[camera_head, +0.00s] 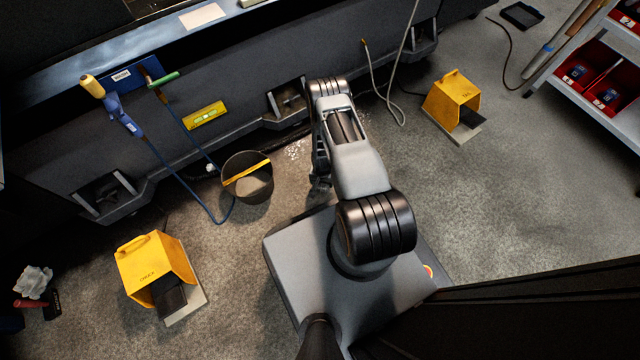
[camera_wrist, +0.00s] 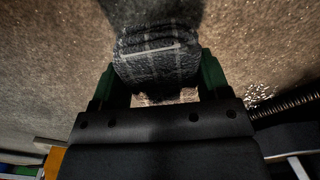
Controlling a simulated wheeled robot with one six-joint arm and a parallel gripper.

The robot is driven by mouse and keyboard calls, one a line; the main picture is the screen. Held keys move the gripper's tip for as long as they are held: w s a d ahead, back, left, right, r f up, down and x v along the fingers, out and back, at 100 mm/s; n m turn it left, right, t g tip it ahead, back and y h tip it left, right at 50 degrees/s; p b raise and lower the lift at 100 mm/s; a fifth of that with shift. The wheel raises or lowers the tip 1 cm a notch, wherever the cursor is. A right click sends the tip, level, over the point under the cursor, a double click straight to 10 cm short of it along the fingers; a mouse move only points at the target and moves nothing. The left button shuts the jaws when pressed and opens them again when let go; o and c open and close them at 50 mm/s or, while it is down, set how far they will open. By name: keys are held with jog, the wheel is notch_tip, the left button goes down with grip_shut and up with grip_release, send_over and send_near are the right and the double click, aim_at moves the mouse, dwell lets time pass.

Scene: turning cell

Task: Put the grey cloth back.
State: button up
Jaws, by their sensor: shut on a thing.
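The grey cloth (camera_wrist: 150,62), folded and dark with a pale check pattern, sits between the two green fingers of my gripper (camera_wrist: 155,72) in the wrist view. My gripper is shut on it, with the speckled floor behind. In the head view my arm covers most of the gripper (camera_head: 320,183), and I cannot make out the cloth there.
A round bin (camera_head: 262,187) with a yellow band stands left of my arm. Yellow pedal housings stand at the lower left (camera_head: 150,265) and upper right (camera_head: 455,95). The dark machine base (camera_head: 240,130) runs behind. A shelf with red bins (camera_head: 610,93) is at right.

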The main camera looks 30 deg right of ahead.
aim_at(321, 184)
jog(key=f+b, duration=0.1)
jog(key=f, duration=0.1)
jog(key=f+b, duration=0.1)
jog(key=f, duration=0.1)
jog(key=shift+w+b, duration=0.25)
jog(key=shift+b, duration=0.1)
jog(key=shift+r, duration=0.15)
jog(key=o, duration=0.9)
